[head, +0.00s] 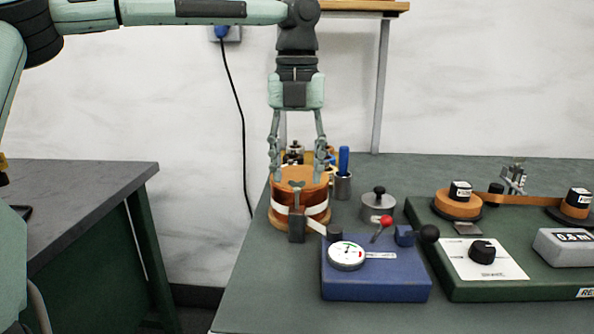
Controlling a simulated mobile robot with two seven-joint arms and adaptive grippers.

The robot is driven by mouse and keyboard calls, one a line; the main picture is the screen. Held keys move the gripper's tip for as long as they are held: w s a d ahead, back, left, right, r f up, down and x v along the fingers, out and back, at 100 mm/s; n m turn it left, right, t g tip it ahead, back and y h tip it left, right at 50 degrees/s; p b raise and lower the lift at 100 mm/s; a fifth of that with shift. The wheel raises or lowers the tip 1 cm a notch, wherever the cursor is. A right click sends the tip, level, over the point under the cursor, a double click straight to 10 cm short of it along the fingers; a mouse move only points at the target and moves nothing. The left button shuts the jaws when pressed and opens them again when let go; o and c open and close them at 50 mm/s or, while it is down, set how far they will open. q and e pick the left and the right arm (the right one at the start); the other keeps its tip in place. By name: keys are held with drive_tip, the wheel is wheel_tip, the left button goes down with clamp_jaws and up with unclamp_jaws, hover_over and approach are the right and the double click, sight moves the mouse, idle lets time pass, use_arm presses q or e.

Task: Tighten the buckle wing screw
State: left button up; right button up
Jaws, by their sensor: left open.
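A copper foil coil (313,206) stands at the left edge of the bench, with a white strap (316,212) around it. A dark grey buckle (297,228) sits upright on the strap at the coil's front. A small grey wing-shaped piece (296,187) shows above the buckle, seemingly its wing screw. My left gripper (298,178) points straight down over the coil. Its fingers are wide apart, near the left and right sides of the coil's top, with nothing held between them. Whether a finger touches the coil cannot be told. My right gripper is out of view.
A blue block with a dial gauge (346,256) and a red-knobbed lever stands close right of the coil. A round grey weight (378,204) and a blue-handled tool in a cup (343,185) are behind. A green machine base (520,289) fills the right. Bare bench (262,303) lies in front.

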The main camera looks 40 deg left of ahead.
sight(297, 181)
use_arm(q)
wheel_tip(297, 181, up, 11)
idle(0.3)
drive_tip(key=shift+s+f, duration=0.1)
idle(0.4)
